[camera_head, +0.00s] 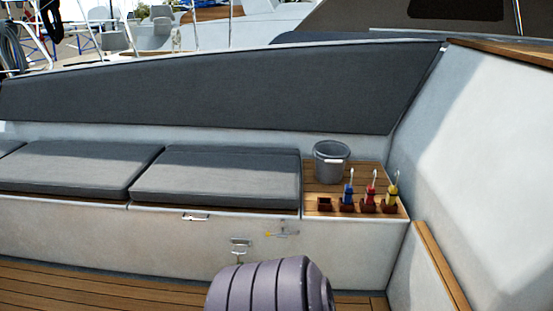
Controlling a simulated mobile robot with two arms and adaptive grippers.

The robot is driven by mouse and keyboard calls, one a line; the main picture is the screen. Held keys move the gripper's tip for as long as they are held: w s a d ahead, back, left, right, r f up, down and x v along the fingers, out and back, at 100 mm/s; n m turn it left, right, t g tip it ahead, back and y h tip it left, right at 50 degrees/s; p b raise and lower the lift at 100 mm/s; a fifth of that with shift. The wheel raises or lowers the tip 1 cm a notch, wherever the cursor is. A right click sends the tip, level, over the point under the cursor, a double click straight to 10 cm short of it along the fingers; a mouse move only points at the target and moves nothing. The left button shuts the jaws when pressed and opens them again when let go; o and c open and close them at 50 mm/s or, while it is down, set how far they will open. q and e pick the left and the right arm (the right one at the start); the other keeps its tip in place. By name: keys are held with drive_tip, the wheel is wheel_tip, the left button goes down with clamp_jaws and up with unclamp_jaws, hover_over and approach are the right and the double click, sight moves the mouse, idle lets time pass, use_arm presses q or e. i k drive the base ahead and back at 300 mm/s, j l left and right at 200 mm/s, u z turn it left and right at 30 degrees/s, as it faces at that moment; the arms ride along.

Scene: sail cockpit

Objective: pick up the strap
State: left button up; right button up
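I cannot make out a strap for certain in the head view. Small metal fittings sit on the white front of the bench: a latch (241,243) with a part hanging below it, and a thin fitting with a yellowish end (281,233) to its right. They are too small to tell whether either has a strap. Neither of my grippers is in view.
A grey bucket (331,164) stands on a wooden shelf (318,184). Blue (347,194), red (371,193) and yellow (392,191) handled items stand in holders there. Grey cushions (215,176) cover the bench. A ribbed grey-purple shape (268,287), unclear what, blocks the bottom middle.

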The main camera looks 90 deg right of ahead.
sight(392, 195)
drive_tip(key=l, duration=1.6)
drive_tip(key=l+z, duration=0.35)
drive_tip(key=z, duration=0.15)
drive_tip(key=i+l+z, duration=0.1)
drive_tip(key=l+z, duration=0.35)
drive_tip(key=j, duration=0.1)
